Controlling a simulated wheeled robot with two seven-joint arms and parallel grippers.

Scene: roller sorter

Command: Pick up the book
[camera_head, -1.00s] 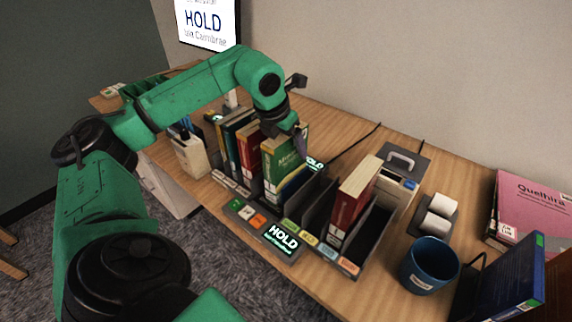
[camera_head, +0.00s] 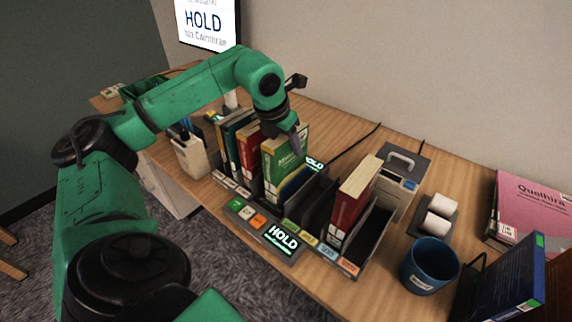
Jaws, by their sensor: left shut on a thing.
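A green book (camera_head: 279,165) stands upright in the sorter, beside a red book (camera_head: 249,147) on its left. My left gripper (camera_head: 298,143) comes down from above at the top right of the green book and is shut on it; the arm hides part of the grip. Another red book (camera_head: 352,200) stands upright in a slot farther right. The sorter (camera_head: 318,249) has colored labels along its front edge. My right gripper is not in view.
A small screen reading HOLD (camera_head: 282,238) is at the sorter's front. A blue mug (camera_head: 429,266), a blue book (camera_head: 512,275) and a pink book (camera_head: 535,205) are at right. A wall monitor (camera_head: 206,20) is behind.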

